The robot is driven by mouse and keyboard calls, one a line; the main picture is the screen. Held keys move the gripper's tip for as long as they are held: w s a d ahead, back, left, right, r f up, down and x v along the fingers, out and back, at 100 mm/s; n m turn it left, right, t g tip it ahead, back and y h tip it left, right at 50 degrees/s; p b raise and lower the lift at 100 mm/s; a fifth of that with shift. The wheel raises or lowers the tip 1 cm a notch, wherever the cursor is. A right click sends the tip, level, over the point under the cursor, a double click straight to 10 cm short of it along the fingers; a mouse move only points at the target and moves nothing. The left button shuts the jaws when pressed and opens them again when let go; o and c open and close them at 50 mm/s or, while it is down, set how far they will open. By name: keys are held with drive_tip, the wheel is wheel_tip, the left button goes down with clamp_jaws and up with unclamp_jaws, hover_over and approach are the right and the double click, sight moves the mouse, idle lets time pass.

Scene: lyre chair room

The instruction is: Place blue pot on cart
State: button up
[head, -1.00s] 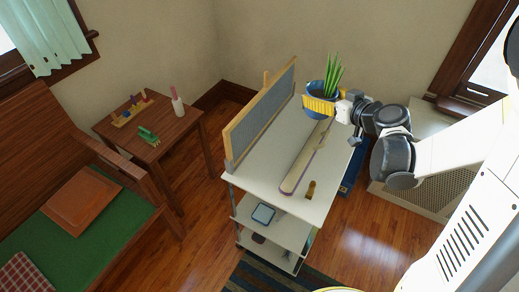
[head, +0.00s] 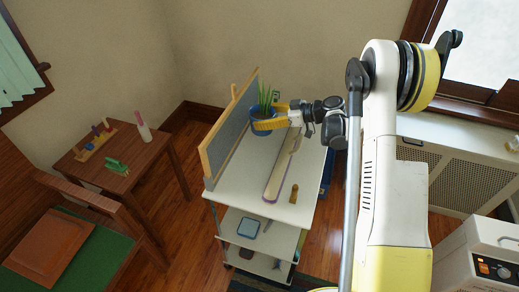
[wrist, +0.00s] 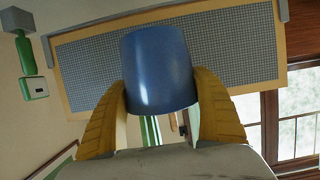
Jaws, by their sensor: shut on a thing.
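The blue pot (head: 262,133) holds a green spiky plant and is upright at the far end of the white cart (head: 236,178), close to the framed grey board. My gripper (head: 268,124) has its yellow fingers closed around the pot's side. In the wrist view the blue pot (wrist: 158,65) sits between both yellow fingers of my gripper (wrist: 159,88), with the board behind it. I cannot tell whether the pot's base touches the cart top.
The framed board (head: 229,130) stands along the cart's left edge. A long pale object (head: 279,172) and a small brown figure (head: 294,194) lie or stand on the top. A wooden side table (head: 98,177) is at left, a radiator cover (head: 462,180) at right.

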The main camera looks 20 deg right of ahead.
drive_tip(key=s+a+f+b, duration=0.1)
drive_tip(key=f, duration=0.1)
drive_tip(key=s+a+f+b, duration=0.2)
drive_tip(key=f, duration=0.1)
drive_tip(key=s+a+f+b, duration=0.1)
drive_tip(key=f, duration=0.2)
drive_tip(key=shift+s+a+f+b, duration=0.2)
drive_tip(key=shift+s+a+b, duration=0.1)
drive_tip(key=shift+s+a, duration=0.1)
drive_tip(key=shift+r, duration=0.2)
drive_tip(key=o, duration=1.4)
drive_tip(key=shift+f, duration=0.15)
drive_tip(key=shift+c, duration=0.2)
